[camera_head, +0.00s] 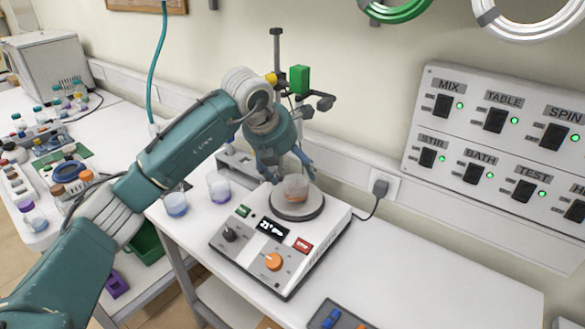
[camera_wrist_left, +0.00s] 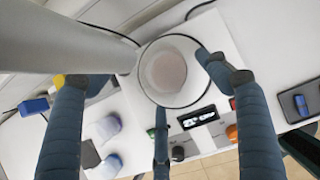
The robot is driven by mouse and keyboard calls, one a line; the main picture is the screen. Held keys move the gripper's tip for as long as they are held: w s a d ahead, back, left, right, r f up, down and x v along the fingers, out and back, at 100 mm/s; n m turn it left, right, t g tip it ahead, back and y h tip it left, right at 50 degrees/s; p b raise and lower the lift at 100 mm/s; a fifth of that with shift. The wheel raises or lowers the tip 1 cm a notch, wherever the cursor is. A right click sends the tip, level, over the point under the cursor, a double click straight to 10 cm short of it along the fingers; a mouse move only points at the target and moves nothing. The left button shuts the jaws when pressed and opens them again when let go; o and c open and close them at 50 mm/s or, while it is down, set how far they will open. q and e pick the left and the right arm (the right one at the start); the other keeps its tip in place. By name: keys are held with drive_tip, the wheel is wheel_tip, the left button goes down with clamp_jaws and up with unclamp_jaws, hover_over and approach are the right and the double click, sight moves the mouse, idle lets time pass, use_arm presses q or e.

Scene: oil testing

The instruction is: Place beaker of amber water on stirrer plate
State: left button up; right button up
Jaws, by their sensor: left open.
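The beaker of amber water (camera_head: 295,189) is a small clear glass with pinkish-amber liquid. It stands upright on the round top of the stirrer plate (camera_head: 297,209), near its middle. In the left wrist view the beaker (camera_wrist_left: 166,72) is seen from above, inside the rim of the stirrer plate's round top (camera_wrist_left: 185,101). My left gripper (camera_head: 290,176) is open, with its fingers spread around and just above the beaker; the fingers of the left gripper (camera_wrist_left: 150,85) also show apart in the wrist view. The fingers partly hide the beaker's upper part. My right gripper is not in view.
Two beakers with bluish and purple liquid, one nearer (camera_head: 176,204) and one farther (camera_head: 219,187), stand left of the stirrer. A stand with a green clamp (camera_head: 299,79) rises behind. A dark tray (camera_head: 338,316) lies at the front. The table's right part is clear.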

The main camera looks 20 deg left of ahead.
use_arm(q)
drive_tip(key=b+v, duration=0.2)
drive_tip(key=v, duration=0.9)
drive_tip(key=shift+r, duration=0.2)
drive_tip(key=shift+a+f, duration=0.1)
